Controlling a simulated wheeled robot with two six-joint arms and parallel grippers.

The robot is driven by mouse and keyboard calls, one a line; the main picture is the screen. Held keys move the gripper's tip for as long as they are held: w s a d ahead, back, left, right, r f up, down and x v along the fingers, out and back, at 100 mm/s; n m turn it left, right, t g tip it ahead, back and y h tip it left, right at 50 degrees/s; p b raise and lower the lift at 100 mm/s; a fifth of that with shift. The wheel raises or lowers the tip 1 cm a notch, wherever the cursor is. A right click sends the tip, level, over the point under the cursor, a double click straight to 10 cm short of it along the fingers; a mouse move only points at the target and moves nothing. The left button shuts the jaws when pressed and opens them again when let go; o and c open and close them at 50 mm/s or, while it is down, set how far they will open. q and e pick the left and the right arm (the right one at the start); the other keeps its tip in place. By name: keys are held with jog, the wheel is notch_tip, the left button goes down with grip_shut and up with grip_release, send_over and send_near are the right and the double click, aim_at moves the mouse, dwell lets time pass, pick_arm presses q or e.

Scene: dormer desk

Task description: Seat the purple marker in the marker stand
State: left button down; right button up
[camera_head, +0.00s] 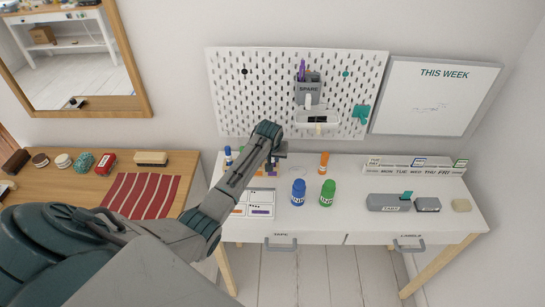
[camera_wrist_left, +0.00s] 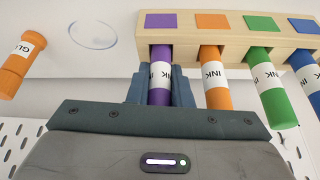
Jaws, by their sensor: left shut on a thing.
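The wooden marker stand (camera_wrist_left: 190,30) crosses the top of the left wrist view, with purple, orange, green and blue squares on it. My left gripper (camera_wrist_left: 160,85) is shut on the purple marker (camera_wrist_left: 160,72), whose far end meets the stand at the purple square. I cannot tell how deep it sits. The orange marker (camera_wrist_left: 213,75), green marker (camera_wrist_left: 267,85) and blue marker (camera_wrist_left: 305,68) stand in the other places. In the head view my left gripper (camera_head: 274,160) is over the back left of the white desk and my arm hides most of the stand.
An orange glue bottle (camera_head: 323,163) stands right of the gripper. A blue ink bottle (camera_head: 298,192) and green ink bottle (camera_head: 328,192) stand nearer the front. A pegboard (camera_head: 230,90) with a grey SPARE cup (camera_head: 307,92) rises behind. Grey blocks (camera_head: 385,203) lie at right.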

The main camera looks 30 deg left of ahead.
pick_arm(q)
jog(key=shift+f, duration=0.15)
jog(key=c, duration=1.3)
grip_release()
jog(key=b+v, duration=0.2)
jog(key=v, duration=1)
jog(key=shift+r, duration=0.25)
